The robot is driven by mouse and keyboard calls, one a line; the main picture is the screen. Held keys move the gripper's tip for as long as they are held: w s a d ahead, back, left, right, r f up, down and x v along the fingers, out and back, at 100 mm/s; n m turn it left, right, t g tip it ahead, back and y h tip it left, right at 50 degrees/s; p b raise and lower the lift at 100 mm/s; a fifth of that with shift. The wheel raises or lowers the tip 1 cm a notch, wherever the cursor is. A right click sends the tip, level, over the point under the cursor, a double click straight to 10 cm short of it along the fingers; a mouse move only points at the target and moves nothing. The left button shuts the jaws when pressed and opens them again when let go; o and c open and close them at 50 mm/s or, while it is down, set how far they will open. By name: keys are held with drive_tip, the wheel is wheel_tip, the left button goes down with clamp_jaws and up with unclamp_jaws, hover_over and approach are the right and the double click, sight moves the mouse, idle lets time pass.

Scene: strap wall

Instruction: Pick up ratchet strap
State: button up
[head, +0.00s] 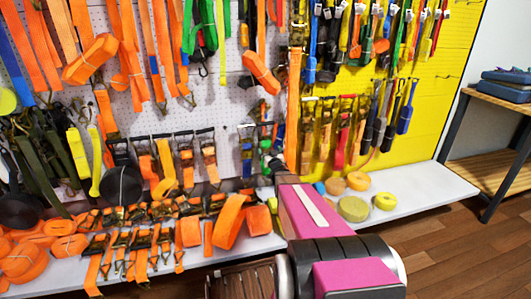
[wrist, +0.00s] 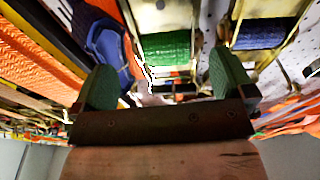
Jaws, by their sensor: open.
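Many ratchet straps hang on the pegboard wall. In the wrist view my gripper (wrist: 164,78) is open, with its two green-padded fingers apart and nothing gripped between them. A ratchet strap with green webbing (wrist: 165,50) shows just beyond the gap between the fingers. A ratchet strap with dark blue webbing (wrist: 262,34) lies beyond the right finger, and a blue strap part (wrist: 108,42) is beside the left finger. In the head view my pink arm reaches to the wall by small hanging ratchet straps (head: 247,140); it partly hides the fingers there.
A white shelf (head: 430,187) runs below the wall, with orange strap rolls (head: 230,220) at left and yellow rolls (head: 353,208) at right. Orange webbing (head: 293,110) hangs close to my gripper. A wooden table (head: 500,97) stands at the right. The floor at lower right is clear.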

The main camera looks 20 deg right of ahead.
sight(266, 139)
drive_tip(key=shift+w+a+r, duration=0.1)
drive_tip(key=shift+w+a, duration=0.05)
drive_tip(key=shift+w, duration=1.4)
drive_tip(key=shift+w+a+r, duration=0.1)
drive_tip(key=shift+w, duration=1.4)
drive_tip(key=c, duration=1.5)
drive_tip(key=shift+r, duration=0.2)
drive_tip(key=shift+s+r, duration=0.1)
drive_tip(key=shift+r, duration=1.45)
drive_tip(key=shift+s+r, duration=0.15)
drive_tip(key=shift+s, duration=0.15)
drive_tip(key=s, duration=1.7)
drive_tip(key=shift+s, duration=0.15)
